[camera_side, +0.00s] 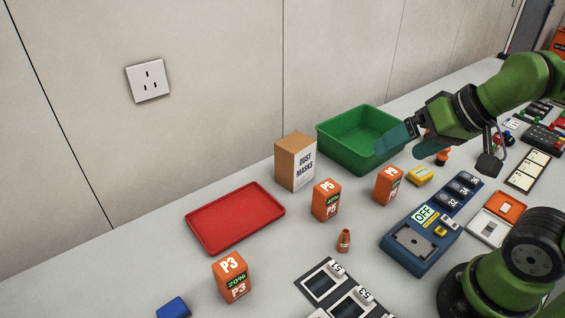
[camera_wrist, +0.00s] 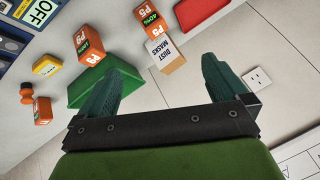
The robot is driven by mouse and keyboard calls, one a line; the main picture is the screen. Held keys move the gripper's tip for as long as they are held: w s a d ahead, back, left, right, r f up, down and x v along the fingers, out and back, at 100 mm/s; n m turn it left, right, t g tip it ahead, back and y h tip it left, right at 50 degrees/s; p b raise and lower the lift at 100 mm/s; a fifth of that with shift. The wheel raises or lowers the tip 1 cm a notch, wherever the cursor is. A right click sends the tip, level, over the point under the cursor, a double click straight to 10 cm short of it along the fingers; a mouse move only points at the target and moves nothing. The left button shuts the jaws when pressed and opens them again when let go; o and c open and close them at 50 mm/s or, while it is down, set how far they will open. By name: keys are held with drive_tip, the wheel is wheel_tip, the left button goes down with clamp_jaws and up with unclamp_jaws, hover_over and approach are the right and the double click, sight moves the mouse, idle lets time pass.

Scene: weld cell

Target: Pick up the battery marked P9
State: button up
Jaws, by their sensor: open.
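Several orange battery blocks stand upright on the bench. One (camera_side: 232,278) reads P3 with 20%, and another (camera_side: 326,200) reads P5 with 40%. A third battery (camera_side: 388,185) stands right of it with a label too small to read surely; it also shows in the wrist view (camera_wrist: 89,45). A further orange block (camera_wrist: 43,111) lies near the wrist view's left edge, its marking unclear.
The green bin (camera_side: 335,137) stands beside a dust masks box (camera_side: 296,162). A red tray (camera_side: 235,218) lies to the left.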

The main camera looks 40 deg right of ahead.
idle(0.3)
drive_tip(key=shift+c, duration=1.2)
drive_tip(key=n+g+h, duration=0.2)
drive_tip(key=n+g, duration=0.2)
drive_tip(key=g, duration=0.3)
hover_over(391, 171)
wheel_tip(391, 171, down, 5)
wheel_tip(391, 171, down, 16)
drive_tip(key=shift+s+f, duration=0.1)
drive_tip(key=shift+f, duration=0.05)
drive_tip(key=c, duration=1.3)
